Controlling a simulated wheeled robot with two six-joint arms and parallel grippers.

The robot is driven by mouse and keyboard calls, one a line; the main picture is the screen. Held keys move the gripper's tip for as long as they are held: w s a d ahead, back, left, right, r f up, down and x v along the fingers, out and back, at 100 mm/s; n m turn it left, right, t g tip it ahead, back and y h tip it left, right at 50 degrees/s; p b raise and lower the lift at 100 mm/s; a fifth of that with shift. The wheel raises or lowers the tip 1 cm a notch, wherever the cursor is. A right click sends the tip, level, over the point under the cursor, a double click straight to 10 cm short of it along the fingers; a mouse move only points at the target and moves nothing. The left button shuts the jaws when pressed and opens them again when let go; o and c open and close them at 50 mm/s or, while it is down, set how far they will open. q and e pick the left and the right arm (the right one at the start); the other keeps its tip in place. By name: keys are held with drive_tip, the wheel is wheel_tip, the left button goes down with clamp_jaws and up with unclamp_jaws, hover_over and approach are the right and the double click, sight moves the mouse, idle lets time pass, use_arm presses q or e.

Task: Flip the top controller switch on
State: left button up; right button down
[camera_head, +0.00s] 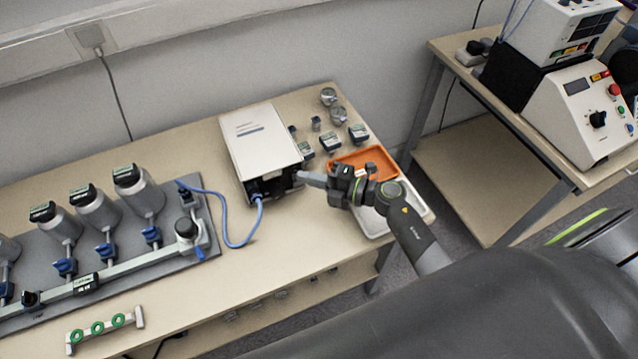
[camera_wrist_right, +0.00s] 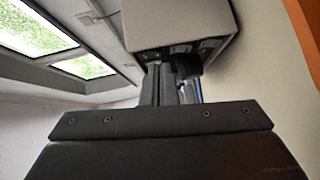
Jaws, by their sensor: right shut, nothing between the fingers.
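The controller is a white box (camera_head: 262,140) on the table, with a dark front panel (camera_head: 270,188) facing me. A blue cable is plugged into the panel's left part. The switch is too small to make out. My right gripper (camera_head: 302,178) is shut and empty, its tips close to the right end of the front panel. I cannot tell if they touch it. In the right wrist view the closed fingers (camera_wrist_right: 168,85) point at the dark panel under the white box (camera_wrist_right: 180,22) and hide part of it. My left gripper is not in view.
An orange tray (camera_head: 378,157) and a white tray (camera_head: 427,214) lie right of the box, partly under my right arm. Small metal parts stand behind them. A grey rig (camera_head: 205,228) with several cylinders fills the left. The blue cable (camera_head: 226,236) loops across the table between.

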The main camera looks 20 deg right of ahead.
drive_tip(key=shift+w, duration=0.35)
